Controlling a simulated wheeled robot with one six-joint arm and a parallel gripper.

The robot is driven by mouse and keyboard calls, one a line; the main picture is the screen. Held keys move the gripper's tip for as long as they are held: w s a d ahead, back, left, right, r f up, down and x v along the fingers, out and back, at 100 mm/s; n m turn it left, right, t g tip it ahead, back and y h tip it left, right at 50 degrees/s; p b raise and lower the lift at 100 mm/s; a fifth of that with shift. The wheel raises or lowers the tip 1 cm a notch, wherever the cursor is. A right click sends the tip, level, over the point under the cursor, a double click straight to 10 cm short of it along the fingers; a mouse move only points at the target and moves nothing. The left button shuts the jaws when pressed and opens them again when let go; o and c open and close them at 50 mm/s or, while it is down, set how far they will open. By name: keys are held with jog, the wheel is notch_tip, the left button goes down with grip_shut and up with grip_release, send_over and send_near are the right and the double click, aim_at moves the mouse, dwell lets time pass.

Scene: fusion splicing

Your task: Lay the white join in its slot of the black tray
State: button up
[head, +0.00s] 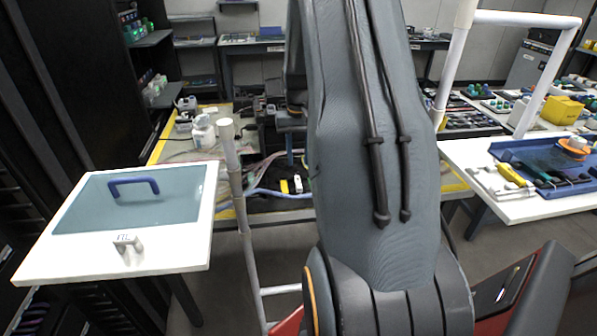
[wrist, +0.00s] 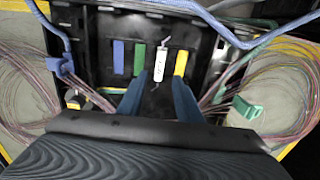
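The black tray (wrist: 98,38) fills the middle of the wrist view, and part of it shows low in the head view (head: 264,205). The white join (wrist: 159,67) lies over it between a green join (wrist: 139,58) and a yellow join (wrist: 180,63). It is slightly turned against its neighbours, with thin ends showing; I cannot tell whether it is fully seated. In the head view it is a small white piece (head: 298,184).
A blue join (wrist: 118,57) sits left of the green one. Fibre bundles (wrist: 275,85) coil on both sides, and a blue cable (wrist: 235,40) crosses the tray's upper right. A green clip (wrist: 246,108) lies at right. A white-framed table (head: 190,245) stands at left.

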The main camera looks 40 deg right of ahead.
jog(key=shift+r+b, duration=0.35)
jog(key=shift+r, duration=1.4)
